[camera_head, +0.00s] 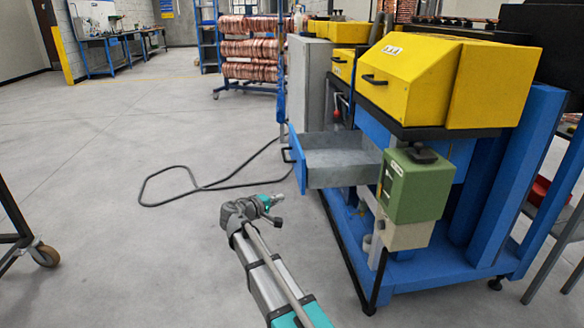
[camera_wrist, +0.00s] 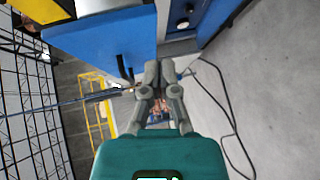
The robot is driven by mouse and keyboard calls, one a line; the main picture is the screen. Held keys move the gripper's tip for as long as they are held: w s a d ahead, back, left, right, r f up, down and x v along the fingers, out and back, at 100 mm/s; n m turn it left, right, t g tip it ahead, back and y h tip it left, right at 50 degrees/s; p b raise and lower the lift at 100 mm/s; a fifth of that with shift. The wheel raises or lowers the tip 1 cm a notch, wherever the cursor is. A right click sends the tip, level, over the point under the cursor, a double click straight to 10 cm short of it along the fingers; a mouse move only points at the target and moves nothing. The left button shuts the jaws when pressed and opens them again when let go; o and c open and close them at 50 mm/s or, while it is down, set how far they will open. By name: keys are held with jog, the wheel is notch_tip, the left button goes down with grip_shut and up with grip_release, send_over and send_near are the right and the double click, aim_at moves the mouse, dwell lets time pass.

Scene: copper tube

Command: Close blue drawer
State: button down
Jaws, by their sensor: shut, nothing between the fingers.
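The blue drawer (camera_head: 298,162) sticks out to the left from the blue machine frame, standing open. Its grey inside (camera_head: 340,165) looks empty, and a black handle (camera_head: 287,154) is on its blue front. My gripper (camera_head: 279,198) is just below and left of the drawer front, apart from it in the head view; its fingers are small there. In the wrist view my gripper (camera_wrist: 158,72) has its fingers together with nothing between them. A blue panel (camera_wrist: 100,45) with a dark handle lies close beside the fingertips; it looks like the drawer front. I cannot tell whether they touch.
A green box (camera_head: 415,186) stands at the drawer's right. A yellow cover (camera_head: 410,75) is above on the machine. A black cable (camera_head: 190,190) loops over the floor on the left. The grey floor (camera_head: 100,130) further left is mostly clear. A caster wheel (camera_head: 45,255) stands at lower left.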

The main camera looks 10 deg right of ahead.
jog(key=w+a+r+n+t, duration=0.1)
jog(key=w+a+r+t, duration=0.1)
jog(key=w+a+r, duration=0.1)
jog(key=shift+a+r+n+t+h+p, duration=0.35)
jog(key=shift+a+r, duration=0.45)
jog(key=shift+a, duration=0.4)
jog(key=shift+w+d, duration=0.1)
jog(key=shift+d, duration=0.05)
send_near(297, 167)
jog(key=w, duration=0.4)
jog(key=d, duration=0.3)
jog(key=shift+s+d+r, duration=0.1)
jog(key=shift+d+r, duration=0.15)
jog(key=shift+r, duration=0.1)
jog(key=shift+d, duration=0.6)
